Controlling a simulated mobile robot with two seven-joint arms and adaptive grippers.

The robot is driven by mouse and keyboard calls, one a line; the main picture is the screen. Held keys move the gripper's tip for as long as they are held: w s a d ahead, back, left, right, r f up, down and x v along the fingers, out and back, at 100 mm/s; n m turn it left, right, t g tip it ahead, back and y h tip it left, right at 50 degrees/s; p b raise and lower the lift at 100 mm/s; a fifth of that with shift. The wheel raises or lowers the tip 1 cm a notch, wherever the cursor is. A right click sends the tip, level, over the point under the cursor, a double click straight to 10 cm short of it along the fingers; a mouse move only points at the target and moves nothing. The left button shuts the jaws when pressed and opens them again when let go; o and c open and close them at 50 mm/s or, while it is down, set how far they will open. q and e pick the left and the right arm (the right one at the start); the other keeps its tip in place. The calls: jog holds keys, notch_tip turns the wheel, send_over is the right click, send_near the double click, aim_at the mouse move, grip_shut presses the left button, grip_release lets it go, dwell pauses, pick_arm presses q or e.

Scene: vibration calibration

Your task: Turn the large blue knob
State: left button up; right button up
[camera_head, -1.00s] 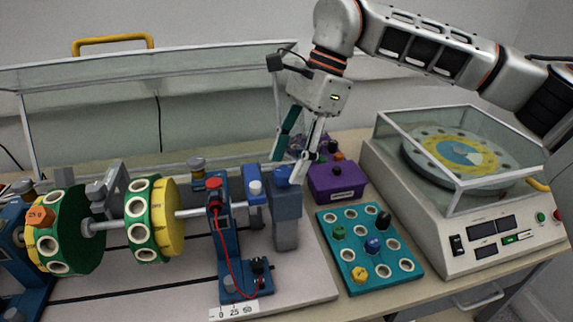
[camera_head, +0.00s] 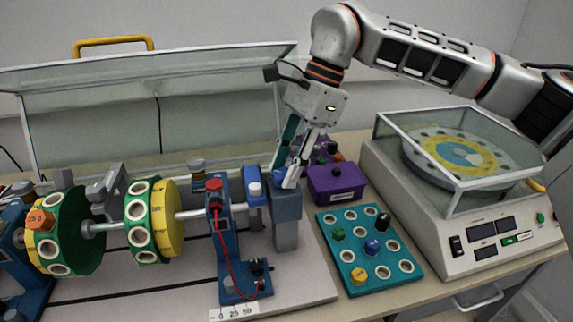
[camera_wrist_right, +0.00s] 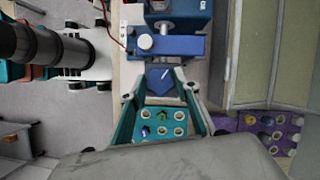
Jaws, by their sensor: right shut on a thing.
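The large blue knob (camera_head: 279,177) sits on top of the grey-blue block (camera_head: 286,206) at the right end of the shaft rig. My right gripper (camera_head: 284,181) reaches down from above and is shut on this knob, with a finger on either side. One finger partly hides the knob in the head view. In the right wrist view, the knob (camera_wrist_right: 161,80) lies between the fingertips of my right gripper (camera_wrist_right: 161,92), with a white mark on its top. My left gripper is not in view.
A glass-covered turntable machine (camera_head: 440,230) stands farther right.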

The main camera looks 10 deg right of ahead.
jog(key=m+t+p, duration=0.1)
jog(key=m, duration=0.2)
jog(key=shift+s+r, duration=0.1)
jog(key=shift+s, duration=0.05)
jog(key=m+t, duration=0.1)
jog(key=m, duration=0.3)
jog(key=shift+t+p, duration=0.4)
jog(key=m+t+h, duration=0.1)
jog(key=m, duration=0.2)
jog(key=shift+s+a+m, duration=0.1)
jog(key=shift+s+m, duration=0.05)
jog(key=shift+m, duration=0.25)
jog(key=m+t+h+b, duration=0.1)
jog(key=m, duration=0.2)
jog(key=shift+a+m, duration=0.1)
jog(key=shift+m, duration=0.2)
jog(key=m+h, duration=0.1)
jog(key=m, duration=0.2)
jog(key=shift+s+m+t+b, duration=0.1)
jog(key=shift+m+t+b, duration=0.2)
jog(key=m+h, duration=0.1)
jog(key=m, duration=0.2)
jog(key=shift+a+m+h, duration=0.15)
jog(key=shift+m+h, duration=0.25)
jog(key=m+h, duration=0.1)
jog(key=m, duration=0.3)
jog(key=shift+a+h, duration=0.1)
jog(key=shift+h, duration=0.3)
jog(key=shift+m+g+h, duration=0.5)
jog(key=shift+m, duration=1.2)
